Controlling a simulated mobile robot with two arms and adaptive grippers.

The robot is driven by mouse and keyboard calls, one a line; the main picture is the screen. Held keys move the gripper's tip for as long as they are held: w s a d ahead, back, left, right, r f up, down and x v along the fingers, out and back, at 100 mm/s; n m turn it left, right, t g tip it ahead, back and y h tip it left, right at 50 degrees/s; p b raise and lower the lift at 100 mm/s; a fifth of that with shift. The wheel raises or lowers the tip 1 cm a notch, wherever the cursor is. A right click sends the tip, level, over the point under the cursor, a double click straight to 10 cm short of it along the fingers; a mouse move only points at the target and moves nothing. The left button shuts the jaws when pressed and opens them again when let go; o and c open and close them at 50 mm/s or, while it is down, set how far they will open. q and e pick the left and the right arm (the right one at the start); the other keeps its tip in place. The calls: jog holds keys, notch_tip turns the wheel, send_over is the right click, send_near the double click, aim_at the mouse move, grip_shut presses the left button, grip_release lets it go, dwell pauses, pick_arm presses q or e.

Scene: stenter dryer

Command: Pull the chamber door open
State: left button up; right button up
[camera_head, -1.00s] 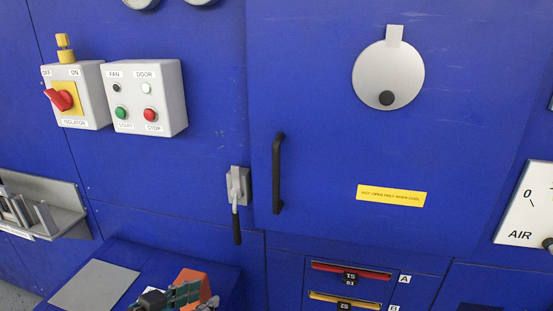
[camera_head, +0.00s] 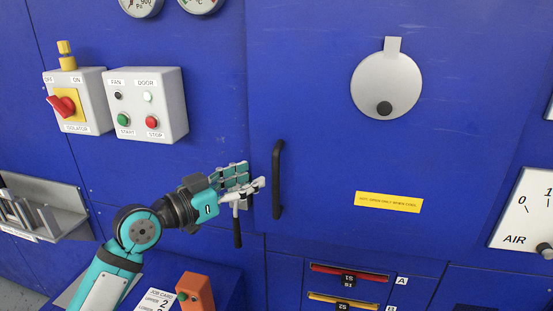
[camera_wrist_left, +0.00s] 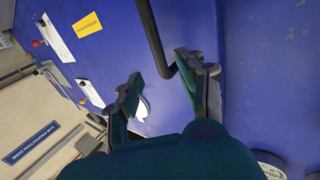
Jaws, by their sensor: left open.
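The chamber door (camera_head: 330,110) is a blue panel that looks shut and flush with the machine. Its black vertical bar handle (camera_head: 278,180) is near the door's left edge. My left gripper (camera_head: 252,178) is open, just left of the handle, with its fingers pointing at it. In the left wrist view the handle (camera_wrist_left: 153,35) runs down toward the gap between the open fingers (camera_wrist_left: 165,78); I cannot tell whether they touch it. A latch with a black-tipped lever (camera_head: 237,230) hangs down behind my left gripper, its upper part mostly hidden. My right gripper is out of view.
A control box (camera_head: 146,105) and a red-knobbed isolator (camera_head: 75,103) are on the left wall. A grey rack (camera_head: 45,207) is at far left. An orange device (camera_head: 196,290) stands below my left arm. Red and yellow drawer handles are under the door.

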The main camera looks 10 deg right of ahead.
aim_at(273, 168)
pick_arm(q)
jog(key=p+x, duration=0.2)
jog(key=x, duration=0.6)
jog(key=shift+d, duration=0.1)
grip_shut()
dwell(0.4)
